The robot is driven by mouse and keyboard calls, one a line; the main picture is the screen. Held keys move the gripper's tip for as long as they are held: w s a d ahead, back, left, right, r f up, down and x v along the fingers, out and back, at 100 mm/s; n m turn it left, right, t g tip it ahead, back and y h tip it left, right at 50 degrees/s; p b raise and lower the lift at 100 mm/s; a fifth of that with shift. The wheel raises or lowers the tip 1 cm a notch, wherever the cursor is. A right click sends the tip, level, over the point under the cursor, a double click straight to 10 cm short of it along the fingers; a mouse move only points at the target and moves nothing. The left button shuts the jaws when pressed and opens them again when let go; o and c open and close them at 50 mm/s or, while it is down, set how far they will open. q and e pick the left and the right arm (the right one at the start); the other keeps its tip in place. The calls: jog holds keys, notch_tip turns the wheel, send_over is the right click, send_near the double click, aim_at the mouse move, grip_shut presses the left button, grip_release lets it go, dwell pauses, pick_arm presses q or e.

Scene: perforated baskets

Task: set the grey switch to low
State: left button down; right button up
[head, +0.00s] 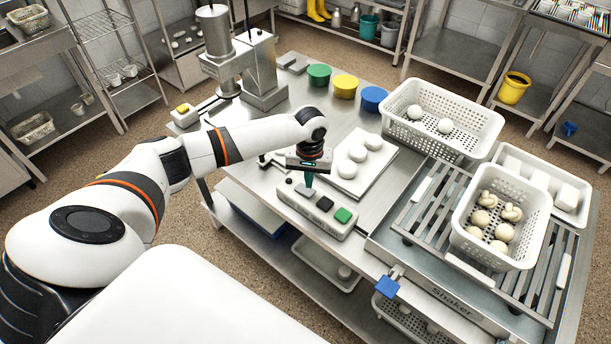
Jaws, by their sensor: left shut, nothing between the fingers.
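A switch panel (315,211) with a pale housing lies along the front edge of the steel table. It carries a grey switch (302,191), a black switch (324,203) and a green switch (343,215) in a row. My left gripper (309,182) is shut and empty, pointing down at the grey switch end of the panel. Its fingertips are right at or just above the grey switch; I cannot tell whether they touch. The grey switch's setting is too small to read. My right gripper is out of view.
A white tray with white balls (340,182) lies behind the panel. Green (319,75), yellow (345,86) and blue (374,99) round pieces stand at the back. Perforated baskets (472,112) and a slatted shaker (425,278) with a blue knob (388,287) are to the right.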

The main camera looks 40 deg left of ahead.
aim_at(310, 192)
pick_arm(q)
jog(key=shift+f+b, duration=0.45)
jog(key=shift+f, duration=0.9)
dwell(0.5)
jog(key=shift+r, duration=0.1)
notch_tip(310, 192, up, 7)
jog(key=p, duration=0.8)
jog(key=shift+p, duration=0.35)
jog(key=shift+d, duration=0.1)
